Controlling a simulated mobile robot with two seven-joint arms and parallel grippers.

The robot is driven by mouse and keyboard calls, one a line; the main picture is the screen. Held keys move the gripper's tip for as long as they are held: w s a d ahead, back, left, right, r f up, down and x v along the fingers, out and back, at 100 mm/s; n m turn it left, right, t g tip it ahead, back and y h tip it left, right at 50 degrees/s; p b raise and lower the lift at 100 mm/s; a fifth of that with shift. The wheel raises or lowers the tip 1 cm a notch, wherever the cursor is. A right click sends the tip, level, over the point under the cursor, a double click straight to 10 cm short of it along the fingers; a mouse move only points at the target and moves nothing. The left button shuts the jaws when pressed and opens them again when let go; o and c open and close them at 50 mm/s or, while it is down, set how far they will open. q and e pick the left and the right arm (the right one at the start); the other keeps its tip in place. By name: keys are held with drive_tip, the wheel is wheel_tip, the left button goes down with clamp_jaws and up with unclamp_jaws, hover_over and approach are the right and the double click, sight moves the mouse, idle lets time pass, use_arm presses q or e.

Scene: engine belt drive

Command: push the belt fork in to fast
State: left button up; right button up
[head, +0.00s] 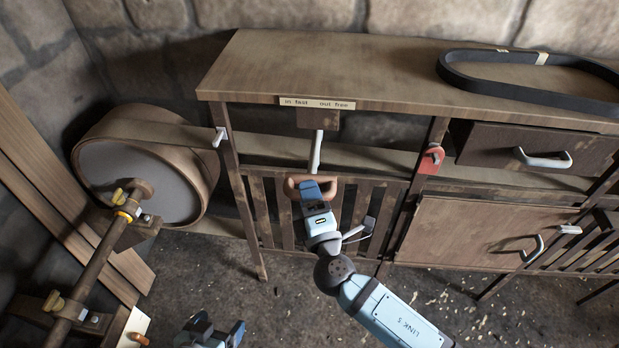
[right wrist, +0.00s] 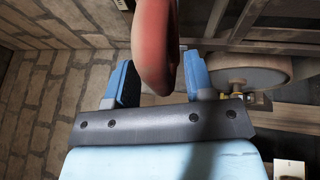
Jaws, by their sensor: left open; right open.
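The belt fork's pale rod (head: 316,152) comes down and forward from a dark block under the bench top. It ends in a reddish-brown cross handle (head: 339,181). A label (head: 318,103) above it reads "in fast" on the left and "out free" on the right. My right gripper (head: 312,187) is at the handle. In the right wrist view the red handle (right wrist: 154,45) passes between the blue fingers of the open gripper (right wrist: 158,82); it looks apart from the left finger, and contact with the right one is unclear. My left gripper (head: 220,330) is open and empty, low at the bottom edge.
A large drum pulley (head: 150,180) stands at the left, with a shaft (head: 95,265) in front. A black belt (head: 500,86) lies on the bench top (head: 330,60). A red plate (head: 431,160) is on a bench leg. Drawers and slats lie right and below.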

drive_tip(key=shift+w, duration=0.15)
use_arm(q)
drive_tip(key=shift+w+f, duration=0.1)
drive_tip(key=shift+w, duration=0.1)
use_arm(e)
drive_tip(key=shift+r, duration=0.1)
drive_tip(key=shift+c, duration=0.7)
clamp_jaws()
drive_tip(key=shift+w, duration=0.35)
use_arm(q)
drive_tip(key=b, duration=0.3)
drive_tip(key=shift+d+f, duration=0.1)
drive_tip(key=shift+f, duration=0.15)
use_arm(e)
drive_tip(key=w+d, duration=0.1)
drive_tip(key=w, duration=0.8)
drive_tip(key=shift+d+r, duration=0.15)
drive_tip(key=shift+d, duration=0.05)
